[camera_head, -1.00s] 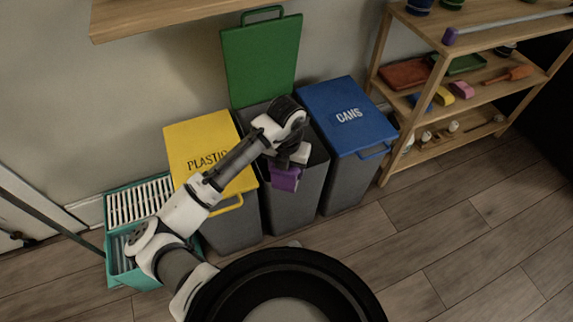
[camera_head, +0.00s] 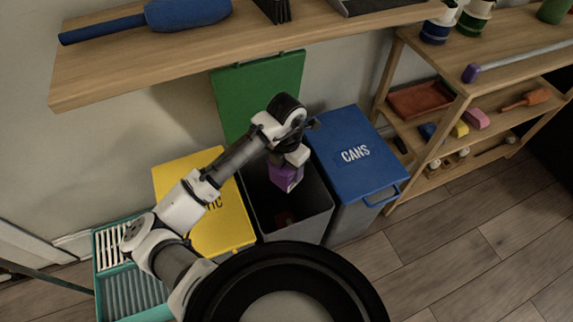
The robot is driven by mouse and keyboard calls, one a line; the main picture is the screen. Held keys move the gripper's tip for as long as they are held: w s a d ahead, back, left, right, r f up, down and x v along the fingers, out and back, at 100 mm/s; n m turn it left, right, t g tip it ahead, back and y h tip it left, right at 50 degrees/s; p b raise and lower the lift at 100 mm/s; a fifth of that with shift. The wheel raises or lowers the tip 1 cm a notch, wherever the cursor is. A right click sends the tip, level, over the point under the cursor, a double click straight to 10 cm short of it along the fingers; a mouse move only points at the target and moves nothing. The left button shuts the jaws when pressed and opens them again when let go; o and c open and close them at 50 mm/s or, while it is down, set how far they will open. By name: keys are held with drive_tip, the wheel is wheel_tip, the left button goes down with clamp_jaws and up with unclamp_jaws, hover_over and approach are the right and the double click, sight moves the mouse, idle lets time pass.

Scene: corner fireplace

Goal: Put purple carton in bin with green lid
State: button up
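The purple carton (camera_head: 285,179) hangs under my gripper (camera_head: 292,158), which is shut on its top. The carton is over the open mouth of the grey bin with the green lid (camera_head: 261,92). The lid stands raised against the wall behind. The grey bin (camera_head: 303,228) holds something small and reddish in its dark inside. My arm covers part of the bin's left and back side. The fingertips are small and partly hidden by the wrist.
A closed yellow-lidded bin (camera_head: 228,229) stands at the left, and a closed blue-lidded cans bin (camera_head: 354,153) at the right. A wooden shelf (camera_head: 120,76) juts out above. A wooden rack (camera_head: 420,110) stands at the right. The floor at the lower right is clear.

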wheel_tip(320, 180, down, 11)
drive_tip(key=b, duration=0.8)
drive_tip(key=shift+r, duration=0.1)
drive_tip(key=o, duration=1.1)
drive_tip(key=shift+c, duration=0.2)
wheel_tip(320, 180, up, 14)
drive_tip(key=shift+f+p, duration=0.1)
drive_tip(key=shift+p, duration=0.3)
